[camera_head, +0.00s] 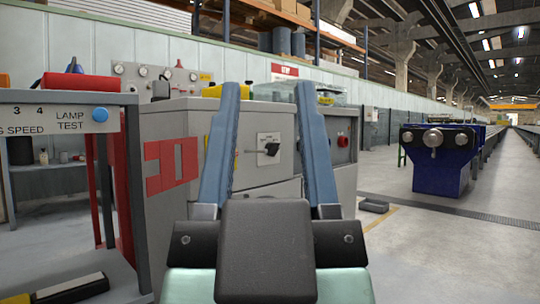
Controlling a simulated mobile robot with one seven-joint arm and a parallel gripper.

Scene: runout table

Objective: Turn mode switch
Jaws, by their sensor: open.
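A rotary switch with a black handle (271,149) sits on a small light plate on the front of a grey cabinet (259,120). Its handle points roughly sideways, and the plate's lettering is too small to read, so I cannot confirm it is the mode switch. My gripper (268,90) is open and empty, its two blue fingers reaching up and forward in the middle of the view. The switch shows in the gap between the fingers, beyond them, and nothing appears to touch it. The fingers hide parts of the cabinet front on both sides.
A panel (65,121) marked "LAMP TEST" stands close at left, with a red post beside it. A red knob (343,141) is on a cabinet face right of the fingers. A blue machine (440,170) stands farther right. The floor at right is mostly clear.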

